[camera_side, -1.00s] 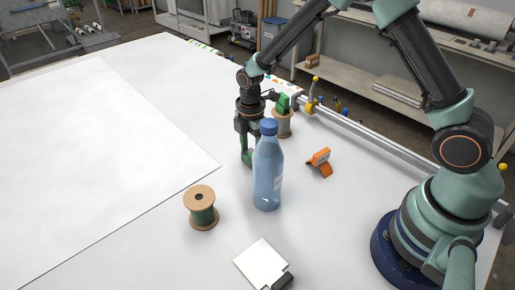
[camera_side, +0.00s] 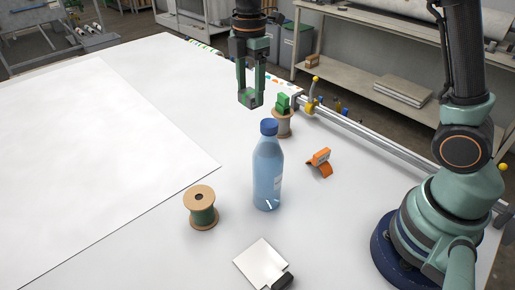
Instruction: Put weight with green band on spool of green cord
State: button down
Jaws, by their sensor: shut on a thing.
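My gripper (camera_side: 251,100) is raised above the table, behind and a little left of the bottle, pointing down. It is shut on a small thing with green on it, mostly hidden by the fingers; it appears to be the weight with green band. The spool of green cord (camera_side: 204,215) stands upright on the table at the lower left of centre, with pale wooden ends and a bare top. My gripper is well above and beyond it, apart from it.
A tall blue bottle (camera_side: 267,180) stands right of the green spool. Behind it is a spool of greyish cord (camera_side: 283,125) with a green object (camera_side: 283,104) at its top. An orange object (camera_side: 319,162) and a white plate (camera_side: 262,263) lie nearby. A large white sheet (camera_side: 90,170) covers the left.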

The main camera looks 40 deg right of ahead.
jog(key=s+a+r, duration=0.2)
jog(key=a+r, duration=0.3)
jog(key=a, duration=0.6)
notch_tip(320, 180, up, 3)
send_over(199, 197)
jog(key=shift+n, duration=0.4)
notch_tip(199, 197, down, 19)
jog(key=shift+w+r, duration=0.1)
jog(key=shift+c, duration=0.5)
grip_release()
jog(key=shift+f, duration=0.2)
